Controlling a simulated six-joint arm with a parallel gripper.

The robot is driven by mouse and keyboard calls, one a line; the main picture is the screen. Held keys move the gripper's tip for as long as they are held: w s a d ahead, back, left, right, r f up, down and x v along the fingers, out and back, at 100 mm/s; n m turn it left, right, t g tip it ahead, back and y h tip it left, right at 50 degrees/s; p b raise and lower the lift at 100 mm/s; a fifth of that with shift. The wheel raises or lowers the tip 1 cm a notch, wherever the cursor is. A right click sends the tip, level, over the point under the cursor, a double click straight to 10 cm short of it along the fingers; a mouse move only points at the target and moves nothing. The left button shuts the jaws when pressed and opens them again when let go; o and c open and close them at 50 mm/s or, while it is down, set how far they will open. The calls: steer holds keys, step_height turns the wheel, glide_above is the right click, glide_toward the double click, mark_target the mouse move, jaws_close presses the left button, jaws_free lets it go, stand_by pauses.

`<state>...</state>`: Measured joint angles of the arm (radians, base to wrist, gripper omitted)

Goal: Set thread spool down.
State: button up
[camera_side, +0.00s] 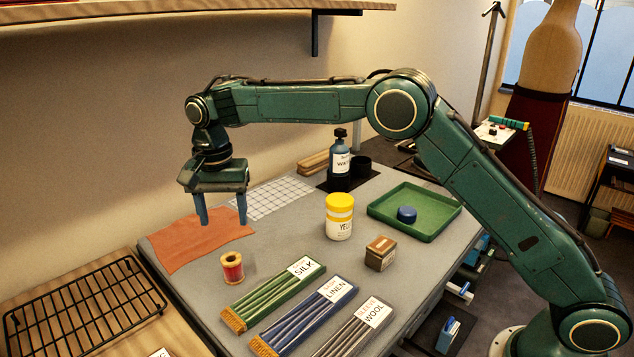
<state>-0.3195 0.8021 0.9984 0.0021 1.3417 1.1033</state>
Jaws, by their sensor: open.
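The thread spool (232,267), with red thread and pale wooden ends, stands upright on the grey table (310,245), in front of the orange cloth (200,241). My gripper (221,222) points down over the cloth, above and a little behind the spool. Its two blue fingers are apart with nothing between them. The spool is clear of the fingers.
Labelled boxes for silk (275,293), linen (305,315) and wool (355,327) lie right of the spool. A yellow-lidded jar (339,217), a small brown box (380,253) and a green tray (437,225) stand farther right. A black rack (80,305) is at left.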

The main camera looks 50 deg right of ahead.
steer(key=shift+r, duration=0.1)
steer(key=s+d+r+n+t, duration=0.3)
steer(key=s+d+r+n, duration=0.1)
steer(key=s+d+r, duration=0.95)
steer(key=s+d+f+n+t, duration=0.1)
steer(key=s+d+f+n, duration=0.1)
steer(key=s, duration=1)
steer(key=s+d+f+n+t, duration=0.1)
steer(key=s+d+f+n, duration=0.1)
steer(key=s, duration=1.1)
steer(key=shift+d+f+n+t, duration=0.15)
steer(key=shift+d+n+t, duration=0.15)
steer(key=shift+d+n, duration=0.25)
